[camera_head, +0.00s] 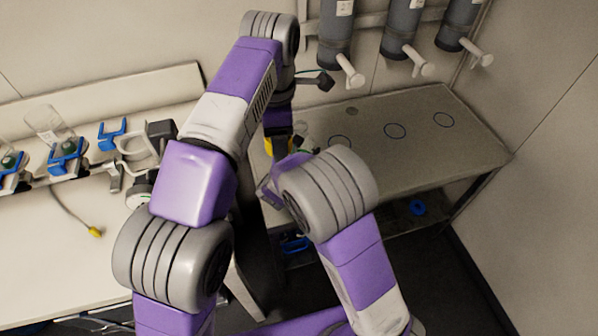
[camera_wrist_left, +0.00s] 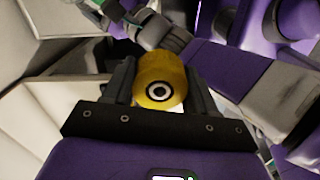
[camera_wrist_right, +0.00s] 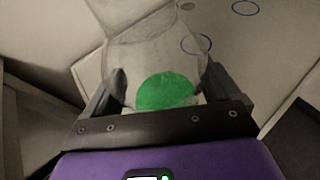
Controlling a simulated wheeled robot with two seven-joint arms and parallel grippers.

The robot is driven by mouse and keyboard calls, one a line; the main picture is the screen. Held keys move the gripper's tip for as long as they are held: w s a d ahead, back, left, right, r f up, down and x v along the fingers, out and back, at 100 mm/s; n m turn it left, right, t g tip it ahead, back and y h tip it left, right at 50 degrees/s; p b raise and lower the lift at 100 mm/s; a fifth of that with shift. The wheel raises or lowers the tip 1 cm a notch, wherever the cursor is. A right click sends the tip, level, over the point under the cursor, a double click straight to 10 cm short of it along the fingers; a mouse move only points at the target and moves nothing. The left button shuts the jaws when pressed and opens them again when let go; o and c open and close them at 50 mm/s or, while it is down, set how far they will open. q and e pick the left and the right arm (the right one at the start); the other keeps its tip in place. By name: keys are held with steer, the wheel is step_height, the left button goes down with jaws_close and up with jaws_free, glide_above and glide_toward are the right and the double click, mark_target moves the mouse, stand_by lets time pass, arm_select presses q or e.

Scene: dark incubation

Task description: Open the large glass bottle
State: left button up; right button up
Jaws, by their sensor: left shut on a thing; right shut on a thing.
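The large glass bottle (camera_wrist_right: 150,60) is clear, with a green patch low on its side. My right gripper (camera_wrist_right: 160,92) is shut on its body in the right wrist view. A yellow cap (camera_wrist_left: 160,75) with a black and white ring mark faces the left wrist camera. My left gripper (camera_wrist_left: 160,88) is shut on this cap, with a finger on each side. In the head view a bit of yellow cap (camera_head: 268,146) shows under the left gripper. My arms hide most of the bottle there. I cannot tell whether the cap touches the bottle's neck.
A grey table (camera_head: 440,130) with blue ring marks stands at the right, mostly clear. Grey cylinders (camera_head: 401,30) with white spouts hang above it. The left bench (camera_head: 50,250) carries blue holders (camera_head: 66,158) with glassware and a yellow-tipped cable (camera_head: 95,231).

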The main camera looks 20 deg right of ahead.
step_height(320, 180, down, 8)
steer(key=b, duration=0.6)
steer(key=o, duration=1.6)
steer(key=shift+f, duration=0.25)
steer(key=shift+o, duration=0.9)
steer(key=shift+r, duration=0.1)
steer(key=shift+r, duration=0.1)
